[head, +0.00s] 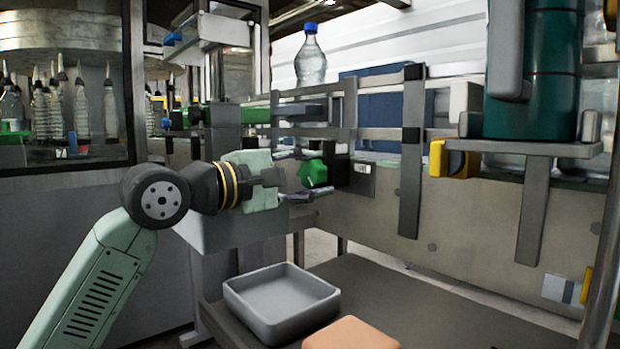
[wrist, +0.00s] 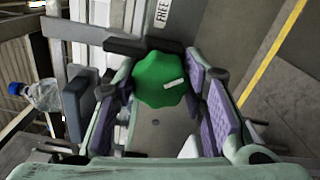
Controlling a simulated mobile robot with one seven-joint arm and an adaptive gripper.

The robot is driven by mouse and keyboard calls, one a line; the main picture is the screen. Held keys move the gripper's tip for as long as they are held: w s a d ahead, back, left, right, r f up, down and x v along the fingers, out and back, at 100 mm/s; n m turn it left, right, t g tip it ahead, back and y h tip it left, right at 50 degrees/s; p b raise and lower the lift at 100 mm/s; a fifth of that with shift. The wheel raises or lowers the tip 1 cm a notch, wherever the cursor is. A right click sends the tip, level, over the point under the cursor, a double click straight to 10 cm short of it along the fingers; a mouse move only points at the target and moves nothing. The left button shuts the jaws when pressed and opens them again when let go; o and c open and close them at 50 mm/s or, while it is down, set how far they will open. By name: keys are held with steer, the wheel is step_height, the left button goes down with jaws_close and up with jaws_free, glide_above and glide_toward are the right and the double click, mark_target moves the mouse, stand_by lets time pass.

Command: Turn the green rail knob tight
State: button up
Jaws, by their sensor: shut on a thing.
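The green rail knob (head: 314,173) is lobed and sits at the end of a dark clamp on the guide rail. It also shows in the wrist view (wrist: 160,80), with a small pale mark on its face. My gripper (head: 304,174) reaches it from the left, level, with one finger above and one below in the head view. In the wrist view my gripper (wrist: 163,92) has its purple-padded fingers on both sides of the knob, shut on it. The exact contact of the pads is partly hidden.
A clear bottle with a blue cap (head: 311,58) stands on the conveyor behind the rails (head: 350,110). A grey tray (head: 281,297) and an orange block (head: 350,333) are on the dark table below. A yellow-and-black knob (head: 440,158) and a teal cylinder (head: 540,100) are to the right.

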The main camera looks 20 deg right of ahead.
steer(key=shift+m, duration=0.4)
steer(key=o, duration=1.2)
steer(key=shift+c, duration=0.2)
steer(key=v, duration=1.2)
